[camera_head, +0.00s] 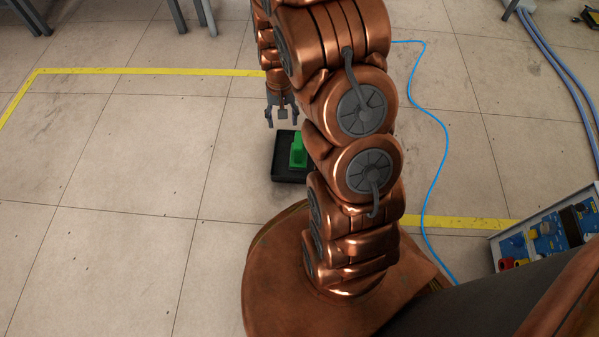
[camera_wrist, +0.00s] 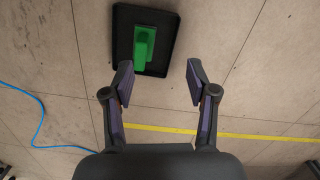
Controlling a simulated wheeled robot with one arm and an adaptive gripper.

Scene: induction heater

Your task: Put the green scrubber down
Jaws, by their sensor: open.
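The green scrubber (camera_head: 298,151) lies in a black tray (camera_head: 282,163) on the floor, partly hidden behind my arm in the head view. In the wrist view the scrubber (camera_wrist: 145,46) shows whole, inside the tray (camera_wrist: 123,30) and apart from its walls. My gripper (camera_head: 282,115) is above the far side of the tray in the head view. In the wrist view my gripper (camera_wrist: 158,82) is open with nothing between its fingers, and the scrubber shows beyond the fingertips, clear of them.
A blue cable (camera_head: 444,150) runs over the tiled floor at right. A yellow floor line (camera_head: 150,71) crosses behind. A box with blue and red sockets (camera_head: 545,236) stands at lower right. The floor left of the tray is clear.

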